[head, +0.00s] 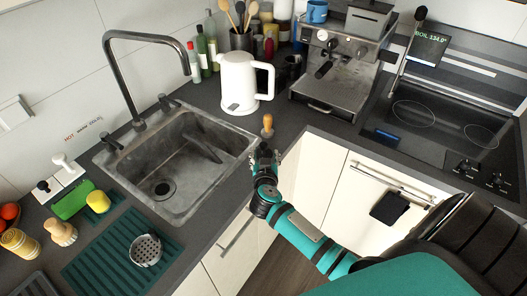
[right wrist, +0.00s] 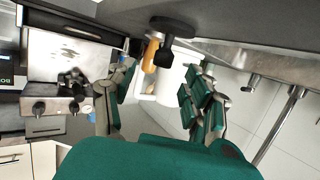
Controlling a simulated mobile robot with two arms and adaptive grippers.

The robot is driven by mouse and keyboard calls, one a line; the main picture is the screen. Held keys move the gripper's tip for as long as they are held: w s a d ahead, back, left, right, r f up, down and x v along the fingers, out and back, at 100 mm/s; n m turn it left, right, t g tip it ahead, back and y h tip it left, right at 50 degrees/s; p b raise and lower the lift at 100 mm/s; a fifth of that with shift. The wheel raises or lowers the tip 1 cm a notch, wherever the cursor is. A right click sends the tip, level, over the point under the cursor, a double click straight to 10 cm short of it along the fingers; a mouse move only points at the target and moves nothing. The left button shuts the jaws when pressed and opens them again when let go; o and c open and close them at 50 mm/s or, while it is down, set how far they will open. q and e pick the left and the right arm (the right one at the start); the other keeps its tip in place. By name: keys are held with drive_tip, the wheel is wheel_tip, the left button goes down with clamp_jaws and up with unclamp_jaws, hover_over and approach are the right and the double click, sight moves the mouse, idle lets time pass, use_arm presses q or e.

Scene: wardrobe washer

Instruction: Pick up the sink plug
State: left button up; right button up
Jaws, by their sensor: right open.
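In the right wrist view, which is upside down, a black plug-like piece (right wrist: 175,25) with a broad base and narrow stem stands on the counter. It looks like the sink plug. My right gripper (right wrist: 158,84) is open, with its fingers apart on either side of the line to it; nothing is held. In the head view my right gripper (head: 265,154) is at the counter edge right of the sink (head: 178,160), and the black piece cannot be made out there. An orange-brown handled item (head: 267,125) stands just beyond the gripper. My left gripper is not in view.
A white jug (head: 238,82) and a coffee machine (head: 338,78) stand behind the gripper. Bottles (head: 203,52) and a utensil pot (head: 241,39) are at the back. A green mat (head: 95,258) and sponges lie left of the sink. The hob (head: 440,120) is at right.

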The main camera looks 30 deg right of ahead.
sight(264, 145)
drive_tip(key=x, duration=0.6)
drive_tip(key=shift+w+r, duration=0.1)
drive_tip(key=shift+w, duration=0.35)
drive_tip(key=shift+s+r, duration=0.1)
drive_tip(key=shift+c, duration=0.8)
clamp_jaws()
